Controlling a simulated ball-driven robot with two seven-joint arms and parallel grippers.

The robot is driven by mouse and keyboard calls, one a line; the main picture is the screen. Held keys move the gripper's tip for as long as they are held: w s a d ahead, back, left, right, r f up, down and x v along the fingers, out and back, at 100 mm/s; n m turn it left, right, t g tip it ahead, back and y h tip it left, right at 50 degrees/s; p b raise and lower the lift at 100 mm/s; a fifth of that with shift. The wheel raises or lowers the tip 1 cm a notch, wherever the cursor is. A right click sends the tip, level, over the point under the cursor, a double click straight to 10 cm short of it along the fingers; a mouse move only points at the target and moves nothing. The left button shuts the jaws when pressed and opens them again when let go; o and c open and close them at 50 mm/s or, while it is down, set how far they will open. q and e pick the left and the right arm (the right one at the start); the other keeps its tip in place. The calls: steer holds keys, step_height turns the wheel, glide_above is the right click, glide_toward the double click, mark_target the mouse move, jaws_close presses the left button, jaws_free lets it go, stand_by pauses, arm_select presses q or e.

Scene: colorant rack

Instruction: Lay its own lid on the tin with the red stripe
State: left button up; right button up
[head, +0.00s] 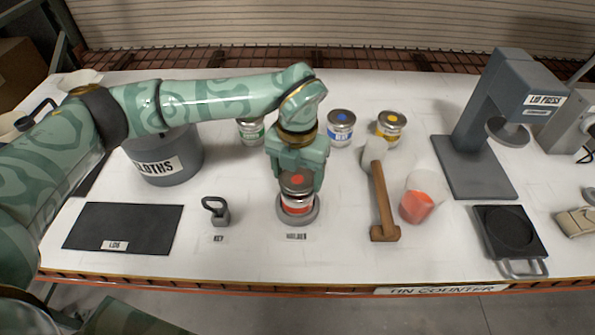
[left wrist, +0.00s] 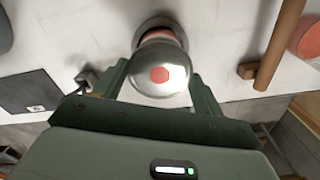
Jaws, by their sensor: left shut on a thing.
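The tin with the red stripe (head: 297,207) stands upright in the grey round holder (head: 285,217). It also shows partly in the left wrist view (left wrist: 157,35), behind its lid. A silver lid with a red dot (head: 297,184) is over the tin's mouth; it also shows in the left wrist view (left wrist: 160,74). My left gripper (head: 298,178) points down over the holder and is shut on this lid, with a finger at each side. I cannot tell whether the lid touches the tin's rim. My right gripper is not in view.
The dark lids mat (head: 125,228) is bare. A key tool (head: 217,211) stands left of the holder. A mallet (head: 381,200) and a beaker of orange-red stuff (head: 418,203) are to the right. Green, blue (head: 340,127) and yellow (head: 390,126) tins stand behind.

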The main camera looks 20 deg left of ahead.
arm_select(q)
steer(key=shift+f+b, duration=0.3)
steer(key=shift+f, duration=0.4)
steer(key=o, duration=1)
steer(key=shift+r, duration=0.1)
